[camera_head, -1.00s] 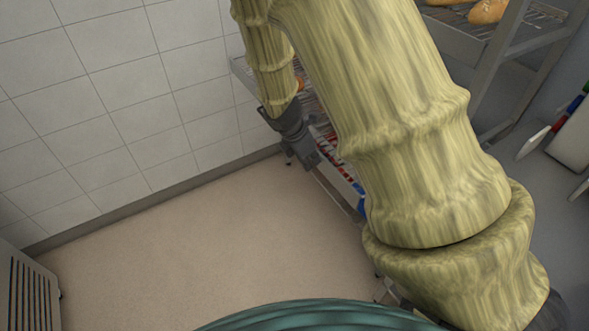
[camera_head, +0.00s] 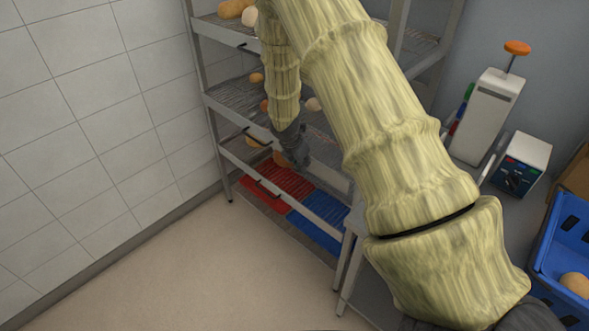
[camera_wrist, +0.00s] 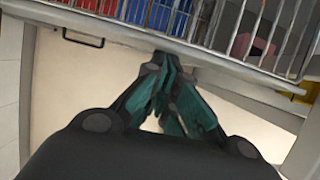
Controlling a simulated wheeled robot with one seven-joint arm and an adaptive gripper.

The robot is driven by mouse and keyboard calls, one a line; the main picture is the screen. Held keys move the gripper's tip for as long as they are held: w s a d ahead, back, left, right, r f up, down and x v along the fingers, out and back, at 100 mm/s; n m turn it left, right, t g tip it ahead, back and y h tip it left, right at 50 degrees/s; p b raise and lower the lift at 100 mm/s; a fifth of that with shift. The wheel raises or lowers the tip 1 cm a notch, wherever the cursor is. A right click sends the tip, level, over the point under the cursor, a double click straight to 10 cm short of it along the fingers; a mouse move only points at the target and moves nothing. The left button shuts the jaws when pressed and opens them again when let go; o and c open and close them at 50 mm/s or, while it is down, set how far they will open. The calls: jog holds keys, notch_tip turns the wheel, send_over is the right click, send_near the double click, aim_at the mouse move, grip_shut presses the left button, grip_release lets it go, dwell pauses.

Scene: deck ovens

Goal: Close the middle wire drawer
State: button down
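A metal rack with wire drawers stands against the tiled wall in the head view. The middle wire drawer (camera_head: 229,122) has a dark handle at its front and sits between an upper drawer (camera_head: 222,31) and a lower level. How far it is pulled out is unclear. My gripper (camera_head: 297,163) is in front of the rack, below the middle level. In the wrist view, my gripper's teal fingers (camera_wrist: 165,64) come together at a drawer's front rail (camera_wrist: 205,60), right of its handle (camera_wrist: 82,38). Contact is unclear, and nothing shows between the fingers.
Red (camera_head: 275,180) and blue (camera_head: 318,234) items lie low in the rack. Bread rolls sit on upper levels. A table with a white device (camera_head: 486,115), a control box (camera_head: 520,162) and a blue crate (camera_head: 560,240) is at the right. Floor (camera_head: 190,270) in front is clear.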

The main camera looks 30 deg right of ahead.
aim_at(310, 157)
jog(key=shift+w+d+p, duration=0.15)
jog(key=shift+w+d, duration=0.05)
jog(key=shift+d, duration=0.6)
jog(key=shift+w+d+p, duration=0.15)
jog(key=shift+d, duration=0.65)
jog(key=shift+d+r, duration=0.1)
